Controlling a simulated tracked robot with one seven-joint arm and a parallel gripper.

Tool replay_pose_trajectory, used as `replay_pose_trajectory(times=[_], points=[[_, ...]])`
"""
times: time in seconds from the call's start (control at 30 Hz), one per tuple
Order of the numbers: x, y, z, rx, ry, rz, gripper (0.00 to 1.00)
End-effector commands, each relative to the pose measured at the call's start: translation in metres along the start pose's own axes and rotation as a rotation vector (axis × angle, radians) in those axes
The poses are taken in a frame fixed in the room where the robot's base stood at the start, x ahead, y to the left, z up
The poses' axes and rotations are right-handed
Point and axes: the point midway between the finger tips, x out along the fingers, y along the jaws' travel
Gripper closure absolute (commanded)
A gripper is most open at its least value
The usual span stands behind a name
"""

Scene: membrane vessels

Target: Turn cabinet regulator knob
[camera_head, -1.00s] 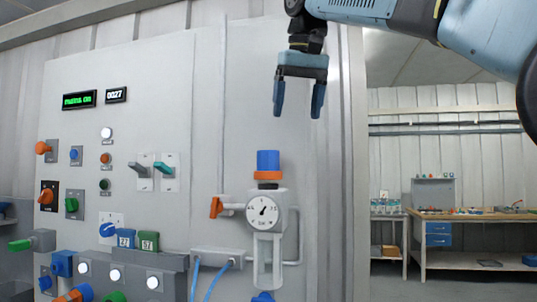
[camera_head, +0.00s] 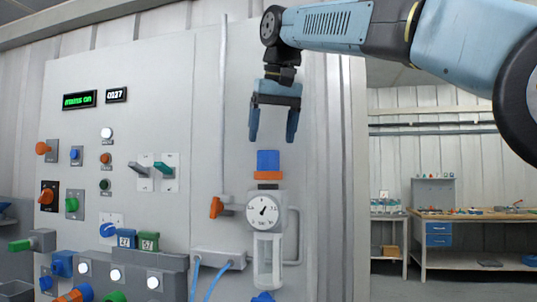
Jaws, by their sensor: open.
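The regulator's blue knob (camera_head: 268,161) stands upright on top of the regulator, above an orange ring (camera_head: 268,175). Below it is a round white gauge (camera_head: 264,210) with a dark needle, and a clear-looking bowl (camera_head: 267,260) in a pale frame. My gripper (camera_head: 272,140) points down with its two blue fingers apart. It is empty and just above the knob, with the fingertips a little higher than the knob's top. From this view I cannot tell whether it is exactly in line with the knob in depth.
An orange valve handle (camera_head: 216,207) sits on the pipe just left of the regulator. The grey cabinet panel (camera_head: 165,100) behind carries several switches and knobs at left. Blue hoses (camera_head: 213,283) run below. A workbench (camera_head: 470,217) stands far right.

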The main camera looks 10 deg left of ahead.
Motion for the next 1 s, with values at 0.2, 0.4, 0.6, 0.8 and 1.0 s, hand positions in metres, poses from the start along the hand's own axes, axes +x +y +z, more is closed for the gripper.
replay_pose_trajectory(times=[0.2,0.4,0.6,0.8,1.0], points=[[0.035,0.0,0.0,0.0,-0.002,0.0,0.2],[0.051,0.0,0.0,0.0,-0.001,0.0,0.2],[0.056,0.0,0.0,0.001,0.0,0.0,0.2],[0.056,0.001,0.0,0.001,0.0,0.0,0.23],[0.055,0.001,0.0,0.001,0.0,0.0,0.42]])
